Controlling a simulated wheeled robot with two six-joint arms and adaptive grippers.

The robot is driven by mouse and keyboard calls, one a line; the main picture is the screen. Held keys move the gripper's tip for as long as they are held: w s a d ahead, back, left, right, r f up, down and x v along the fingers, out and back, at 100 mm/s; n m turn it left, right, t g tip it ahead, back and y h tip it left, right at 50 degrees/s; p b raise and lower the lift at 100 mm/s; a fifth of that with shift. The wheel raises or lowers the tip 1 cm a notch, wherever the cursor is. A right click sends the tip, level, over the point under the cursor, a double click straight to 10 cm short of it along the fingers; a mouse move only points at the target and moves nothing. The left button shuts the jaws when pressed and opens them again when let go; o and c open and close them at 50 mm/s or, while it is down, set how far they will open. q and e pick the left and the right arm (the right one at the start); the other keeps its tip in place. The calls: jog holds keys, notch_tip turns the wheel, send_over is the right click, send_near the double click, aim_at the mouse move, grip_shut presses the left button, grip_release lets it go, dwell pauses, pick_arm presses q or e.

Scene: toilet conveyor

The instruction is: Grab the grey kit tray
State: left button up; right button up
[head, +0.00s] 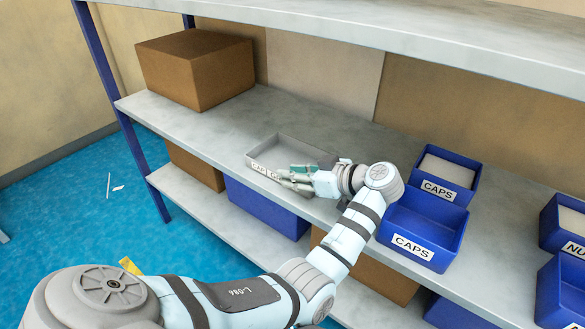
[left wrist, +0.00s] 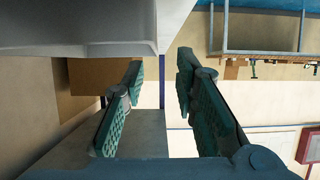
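The grey kit tray (head: 309,149) sits near the front edge of the middle shelf, with a partly covered white label on its front wall. My left gripper (head: 293,178) is at the tray's front right part and hides part of that wall and label. In the left wrist view its two teal-padded fingers (left wrist: 160,90) are apart, with nothing held between them. A close grey surface fills the upper left there; I cannot tell how much of it is tray. Whether a finger touches the tray is unclear. My right gripper is not in view.
A large brown box (head: 195,68) stands at the left of the shelf (head: 229,126). Blue CAPS bins (head: 423,228) stand right of my left gripper. An upper shelf (head: 420,38) overhangs. Boxes and a blue bin (head: 265,207) fill the lower shelf.

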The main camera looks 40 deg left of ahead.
aim_at(275, 171)
pick_arm(q)
jog(key=b+x, duration=0.1)
jog(key=x, duration=0.3)
jog(key=shift+w+a+f+b, duration=0.1)
jog(key=shift+w+f+b, duration=0.15)
jog(key=shift+b, duration=0.1)
jog(key=shift+a, duration=0.35)
jog(key=shift+d, duration=0.1)
jog(key=c, duration=0.6)
grip_shut()
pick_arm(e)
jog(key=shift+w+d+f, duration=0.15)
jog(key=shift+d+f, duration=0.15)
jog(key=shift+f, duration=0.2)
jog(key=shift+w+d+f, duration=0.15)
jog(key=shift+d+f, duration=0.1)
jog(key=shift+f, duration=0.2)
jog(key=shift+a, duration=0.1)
pick_arm(q)
jog(key=shift+r, duration=0.1)
